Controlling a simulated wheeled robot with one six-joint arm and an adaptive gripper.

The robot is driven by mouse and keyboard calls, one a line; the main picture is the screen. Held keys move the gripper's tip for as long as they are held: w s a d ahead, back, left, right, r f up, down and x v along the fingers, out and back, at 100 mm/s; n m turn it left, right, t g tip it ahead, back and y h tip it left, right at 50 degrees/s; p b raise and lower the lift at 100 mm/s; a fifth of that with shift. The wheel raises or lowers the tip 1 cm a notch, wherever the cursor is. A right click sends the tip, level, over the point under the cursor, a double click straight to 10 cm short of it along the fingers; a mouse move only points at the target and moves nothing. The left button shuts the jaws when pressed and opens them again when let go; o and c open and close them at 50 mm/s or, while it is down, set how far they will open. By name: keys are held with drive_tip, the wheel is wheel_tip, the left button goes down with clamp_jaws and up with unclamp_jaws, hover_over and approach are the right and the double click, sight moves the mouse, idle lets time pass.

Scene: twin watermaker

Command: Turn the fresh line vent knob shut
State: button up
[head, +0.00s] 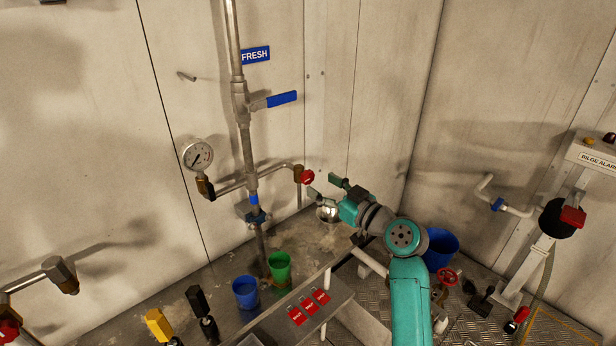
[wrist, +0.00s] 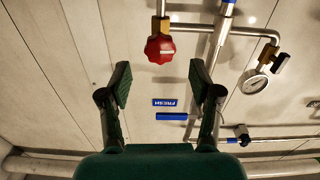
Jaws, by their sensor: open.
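The fresh line vent knob (head: 307,176) is red and sits at the right end of a branch pipe off the vertical FRESH pipe (head: 249,150). In the wrist view the red knob (wrist: 160,49) appears above the gap between the fingertips, roughly centred left to right. My gripper (head: 324,185) is open and empty, just right of the knob in the head view. Both spread fingers show in the wrist view (wrist: 160,80). Nothing shows the fingers touching the knob; the exact distance is hard to tell.
A pressure gauge (head: 198,154) sits at the branch's left end. A blue lever (head: 282,99) is above, beside the FRESH label (head: 255,55). Blue (head: 245,292) and green (head: 279,272) cups stand below. A bench (head: 285,325) with red tags lies in front.

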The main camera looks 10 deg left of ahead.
sight(310, 178)
drive_tip(key=shift+x, duration=3.15)
drive_tip(key=c, duration=1.1)
drive_tip(key=shift+d+m, duration=0.1)
drive_tip(key=shift+m, duration=2.3)
drive_tip(key=shift+c, duration=0.2)
drive_tip(key=o, duration=1.1)
drive_tip(key=shift+o, duration=0.2)
drive_tip(key=v, duration=1.2)
